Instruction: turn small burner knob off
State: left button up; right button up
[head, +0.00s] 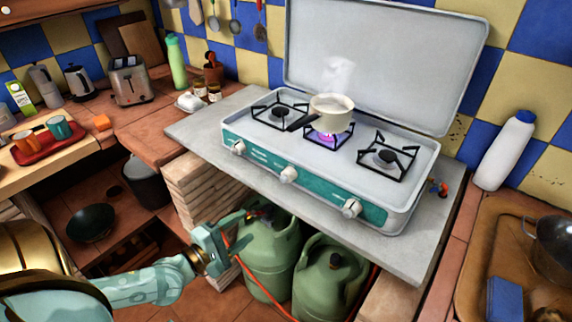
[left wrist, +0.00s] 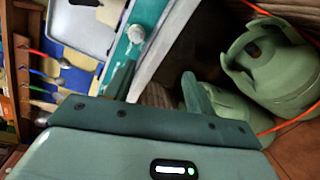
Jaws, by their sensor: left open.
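A white camping stove (head: 300,150) with a teal front panel (head: 262,160) stands on a grey slab. Its panel carries a left knob (head: 238,147), a middle knob (head: 288,175) and a right knob (head: 351,208), all white. The middle burner (head: 328,136) shows a purple-blue flame under a steaming pot (head: 331,110). My left gripper (head: 243,228) is open and empty, below and in front of the panel, apart from the knobs. In the left wrist view, one white knob (left wrist: 136,33) shows beyond the open fingers (left wrist: 158,85); I cannot tell which. My right gripper is not in view.
Green gas bottles (head: 268,250) with an orange hose stand under the slab (head: 400,240), close to my left gripper. The stove's raised lid (head: 385,55) stands behind the burners. A white bottle (head: 505,150) is at right. Brick piers (head: 205,190) support the slab.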

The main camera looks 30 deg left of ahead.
aim_at(282, 181)
pick_arm(q)
jog(key=w+r+n, duration=0.1)
jog(key=w+n, duration=0.1)
jog(key=w, duration=0.3)
jog(key=w+r+n+t+y, duration=0.1)
jog(key=w+n, duration=0.2)
jog(key=w, duration=0.2)
jog(key=w+r+n, duration=0.1)
jog(key=w+n, duration=0.1)
jog(key=w, duration=0.4)
jog(key=shift+d+n+y+b, duration=0.3)
jog(key=shift+y+b, duration=0.05)
jog(key=shift+y, duration=0.05)
jog(key=shift+w+d, duration=0.1)
jog(key=shift+w, duration=0.5)
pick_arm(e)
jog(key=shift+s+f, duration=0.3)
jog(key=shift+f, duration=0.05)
pick_arm(q)
jog(key=c, duration=1)
